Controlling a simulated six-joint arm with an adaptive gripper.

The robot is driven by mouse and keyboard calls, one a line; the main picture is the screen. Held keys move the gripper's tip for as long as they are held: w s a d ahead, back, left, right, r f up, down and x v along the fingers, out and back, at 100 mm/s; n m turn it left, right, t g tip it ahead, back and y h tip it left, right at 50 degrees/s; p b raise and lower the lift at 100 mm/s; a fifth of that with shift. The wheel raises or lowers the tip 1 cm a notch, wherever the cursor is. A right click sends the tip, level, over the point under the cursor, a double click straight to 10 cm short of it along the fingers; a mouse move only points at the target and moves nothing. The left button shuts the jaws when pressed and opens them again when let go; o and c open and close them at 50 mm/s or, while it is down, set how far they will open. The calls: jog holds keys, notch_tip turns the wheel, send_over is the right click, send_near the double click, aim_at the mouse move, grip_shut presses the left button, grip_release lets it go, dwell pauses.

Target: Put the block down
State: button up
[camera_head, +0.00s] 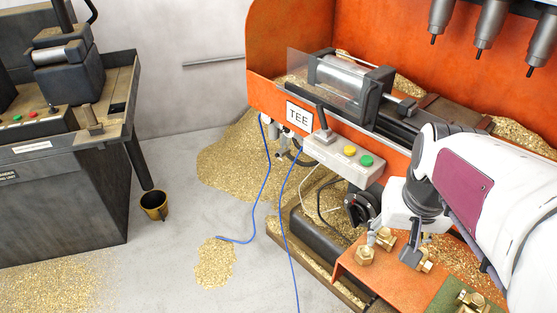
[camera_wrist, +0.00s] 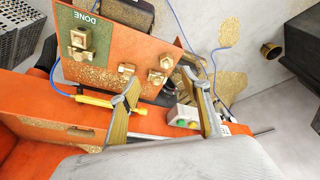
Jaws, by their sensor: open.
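Several brass blocks lie on the orange tray (camera_head: 388,282), which also shows in the wrist view (camera_wrist: 98,78). In the wrist view, one brass block (camera_wrist: 155,77) appears between my fingertips, with another just above it (camera_wrist: 167,62) and one to the left (camera_wrist: 126,71). A further brass block (camera_wrist: 78,39) is on the green DONE patch (camera_wrist: 97,48). My gripper (camera_wrist: 160,80) is open, its fingers wide apart and apparently not touching a block. In the head view my gripper (camera_head: 392,246) is low over the tray, partly hidden by my wrist.
A control box (camera_head: 345,160) with yellow and green buttons stands behind the tray. The orange drilling machine (camera_head: 270,90) with spindles fills the back. A yellow-handled tool (camera_wrist: 110,103) on a blue hose lies near my left finger.

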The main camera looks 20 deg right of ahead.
jog(key=s+a+r+n+t, duration=0.1)
jog(key=a+r+n, duration=0.1)
jog(key=a, duration=0.5)
jog(key=s+a+r+n+t+y, duration=0.1)
jog(key=a+r+n, duration=0.1)
jog(key=a, duration=0.6)
jog(key=shift+s+a+r+n+t+y, duration=0.15)
jog(key=shift+s+a+n+t+y, duration=0.2)
jog(key=shift+n, duration=0.55)
jog(key=shift+o, duration=0.4)
jog(key=shift+w+d, duration=0.1)
jog(key=shift+d, duration=0.15)
